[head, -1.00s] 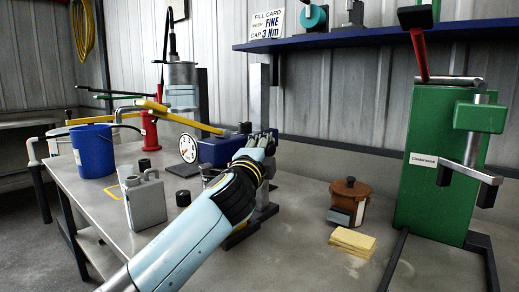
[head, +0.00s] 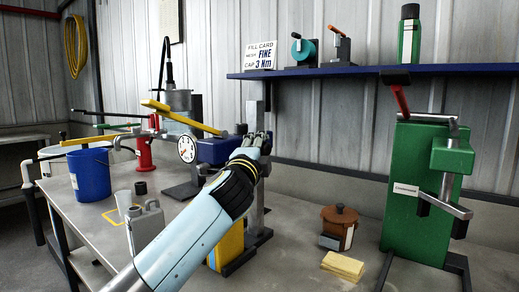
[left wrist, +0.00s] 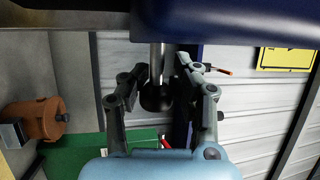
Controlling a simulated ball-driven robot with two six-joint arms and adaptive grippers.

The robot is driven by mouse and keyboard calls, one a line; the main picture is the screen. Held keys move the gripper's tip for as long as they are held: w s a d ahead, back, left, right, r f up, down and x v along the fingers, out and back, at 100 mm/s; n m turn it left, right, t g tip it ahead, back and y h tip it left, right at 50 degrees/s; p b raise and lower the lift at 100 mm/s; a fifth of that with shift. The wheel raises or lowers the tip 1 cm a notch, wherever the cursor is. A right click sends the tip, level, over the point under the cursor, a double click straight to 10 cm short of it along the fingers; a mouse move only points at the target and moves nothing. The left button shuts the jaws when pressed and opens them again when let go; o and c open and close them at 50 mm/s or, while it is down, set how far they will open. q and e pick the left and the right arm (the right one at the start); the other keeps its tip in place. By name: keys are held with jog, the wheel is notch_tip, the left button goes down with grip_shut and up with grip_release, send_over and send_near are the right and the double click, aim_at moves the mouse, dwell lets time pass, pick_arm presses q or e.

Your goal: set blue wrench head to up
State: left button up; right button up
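A dark blue head (head: 218,150) sits on the column with a long yellow lever (head: 180,117) at its left; I cannot tell for sure that it is the wrench head. My left gripper (head: 258,140) is at the right side of this head in the head view, its arm hiding part of it. In the left wrist view, a dark blue body (left wrist: 235,20) fills the top. A black round knob (left wrist: 157,97) on a metal rod lies between the fingers of my left gripper (left wrist: 163,68). The fingers look spread, with a gap beside the knob. My right gripper is not in view.
A blue bucket (head: 89,175), a grey can (head: 146,226) and a dial gauge (head: 187,149) stand on the left. A brown pot (head: 339,225), yellow pads (head: 342,265) and a green machine (head: 415,200) are on the right. A blue shelf (head: 400,72) runs above.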

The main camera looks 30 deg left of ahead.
pick_arm(q)
jog(key=shift+o, duration=1.2)
jog(key=shift+s+r, duration=0.1)
jog(key=shift+o, duration=0.9)
jog(key=shift+d, duration=0.1)
jog(key=shift+w, duration=0.2)
jog(key=v, duration=1.2)
jog(key=shift+f, duration=0.2)
